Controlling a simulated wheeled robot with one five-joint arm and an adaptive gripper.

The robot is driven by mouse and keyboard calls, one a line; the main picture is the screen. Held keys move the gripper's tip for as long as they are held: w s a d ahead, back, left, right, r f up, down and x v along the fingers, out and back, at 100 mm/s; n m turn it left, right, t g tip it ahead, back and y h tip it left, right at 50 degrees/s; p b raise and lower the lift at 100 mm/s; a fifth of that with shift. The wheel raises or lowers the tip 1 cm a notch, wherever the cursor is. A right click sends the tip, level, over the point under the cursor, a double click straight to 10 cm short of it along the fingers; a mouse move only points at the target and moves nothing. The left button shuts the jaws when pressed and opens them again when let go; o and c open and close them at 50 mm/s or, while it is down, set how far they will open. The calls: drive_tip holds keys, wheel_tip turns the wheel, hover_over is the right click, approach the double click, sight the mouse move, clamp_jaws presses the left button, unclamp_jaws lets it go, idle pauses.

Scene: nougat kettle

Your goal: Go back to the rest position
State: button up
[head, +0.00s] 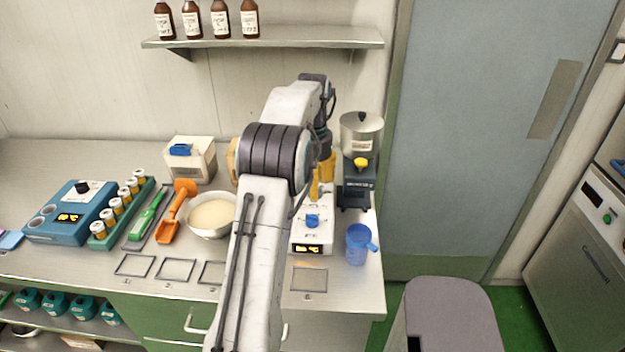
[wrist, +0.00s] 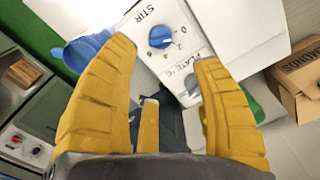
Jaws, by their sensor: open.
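My gripper (head: 321,182) has yellow fingers and hangs over the back of the white stirring hot plate (head: 311,236). In the wrist view my gripper (wrist: 166,48) is spread open with nothing between its fingers. The hot plate's blue STIR knob (wrist: 162,37) shows just beyond the fingertips, apart from them as far as I can tell. The same knob (head: 312,221) shows in the head view above a lit display. My arm stretches forward across the bench and hides part of it.
A blue jug (head: 358,244) stands right of the hot plate, near a dark machine (head: 357,190) with a metal pot. A bowl of pale mass (head: 212,215) and an orange scoop (head: 175,212) lie to the left. A bottle shelf (head: 262,38) is above. Bench space in front is mostly free.

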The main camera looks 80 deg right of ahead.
drive_tip(key=shift+r, duration=0.55)
idle(0.5)
